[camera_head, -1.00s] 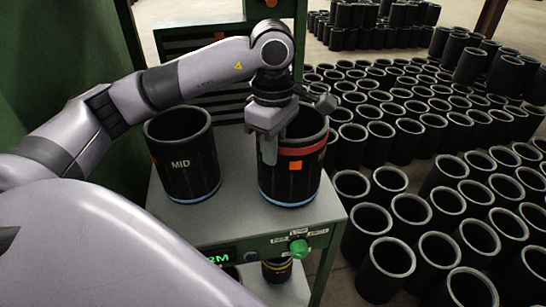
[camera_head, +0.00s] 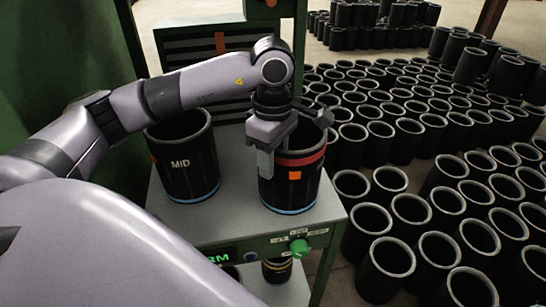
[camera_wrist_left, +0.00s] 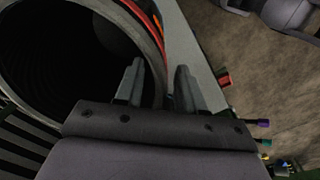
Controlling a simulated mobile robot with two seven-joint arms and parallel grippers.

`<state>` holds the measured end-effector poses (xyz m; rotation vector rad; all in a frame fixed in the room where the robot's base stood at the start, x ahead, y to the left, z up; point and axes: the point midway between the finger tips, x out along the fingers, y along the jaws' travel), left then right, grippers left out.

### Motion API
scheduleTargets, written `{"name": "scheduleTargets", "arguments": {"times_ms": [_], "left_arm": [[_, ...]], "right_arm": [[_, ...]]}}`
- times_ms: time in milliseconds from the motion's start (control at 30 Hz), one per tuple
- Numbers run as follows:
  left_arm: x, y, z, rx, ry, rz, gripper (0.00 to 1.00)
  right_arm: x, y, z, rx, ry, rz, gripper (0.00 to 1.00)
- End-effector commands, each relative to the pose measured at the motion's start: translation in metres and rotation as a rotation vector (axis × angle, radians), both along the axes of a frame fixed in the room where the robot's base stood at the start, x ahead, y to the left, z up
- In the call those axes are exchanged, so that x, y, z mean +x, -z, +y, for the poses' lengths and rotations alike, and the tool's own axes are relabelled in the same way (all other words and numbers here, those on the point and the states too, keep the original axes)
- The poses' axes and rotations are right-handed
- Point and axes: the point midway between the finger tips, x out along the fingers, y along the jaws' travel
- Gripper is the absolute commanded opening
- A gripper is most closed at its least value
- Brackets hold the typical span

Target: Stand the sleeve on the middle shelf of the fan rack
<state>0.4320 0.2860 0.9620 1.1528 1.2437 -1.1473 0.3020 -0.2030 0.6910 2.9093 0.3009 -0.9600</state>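A black sleeve (camera_head: 278,188) with a red band near its top, an orange tag and a blue base ring is upright over the right part of a grey bench top (camera_head: 228,222). I cannot tell whether its base touches the top. My left gripper (camera_head: 284,150) is at its near-left rim. In the left wrist view the gripper (camera_wrist_left: 160,88) has the sleeve's rim (camera_wrist_left: 150,38) between its fingers, one inside and one outside, close against the wall. A dark slatted rack (camera_head: 204,83) stands behind; its shelves are partly hidden by my arm. My right gripper is out of view.
A second black sleeve marked MID (camera_head: 180,178) stands left on the bench top. A green knob (camera_head: 299,248) is on the bench front. A lower shelf holds another sleeve (camera_head: 277,270). Many black sleeves (camera_head: 437,203) crowd the floor at right.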

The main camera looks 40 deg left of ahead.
Motion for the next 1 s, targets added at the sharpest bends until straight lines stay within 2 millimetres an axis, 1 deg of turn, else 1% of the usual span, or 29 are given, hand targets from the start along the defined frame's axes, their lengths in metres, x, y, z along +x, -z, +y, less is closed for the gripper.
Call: {"name": "scheduleTargets", "arguments": {"times_ms": [33,67,167,367,400,500,600,733,1000], "left_arm": [[0.0,-0.004,0.0,0.0,0.0,-0.001,0.39],[0.001,-0.007,0.0,-0.001,0.0,-0.003,0.39],[0.001,-0.024,0.0,-0.002,0.0,-0.006,0.39],[0.001,-0.073,-0.001,-0.002,0.001,-0.006,0.39],[0.001,-0.083,0.0,-0.002,0.001,-0.005,0.39],[0.0,-0.097,0.0,0.0,0.0,-0.004,0.39],[0.0,-0.108,0.0,-0.001,0.0,-0.002,0.39],[0.0,-0.117,0.0,0.0,0.0,-0.001,0.39],[0.0,-0.122,0.0,-0.001,0.0,0.001,0.39]], "right_arm": [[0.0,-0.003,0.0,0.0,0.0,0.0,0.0],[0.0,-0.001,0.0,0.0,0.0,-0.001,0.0],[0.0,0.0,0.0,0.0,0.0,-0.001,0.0],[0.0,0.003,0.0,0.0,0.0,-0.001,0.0],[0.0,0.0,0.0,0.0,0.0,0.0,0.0],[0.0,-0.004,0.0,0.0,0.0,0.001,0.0],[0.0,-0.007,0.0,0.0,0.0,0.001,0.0],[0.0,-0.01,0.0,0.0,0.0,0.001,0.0],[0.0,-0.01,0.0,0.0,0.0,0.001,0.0]]}}
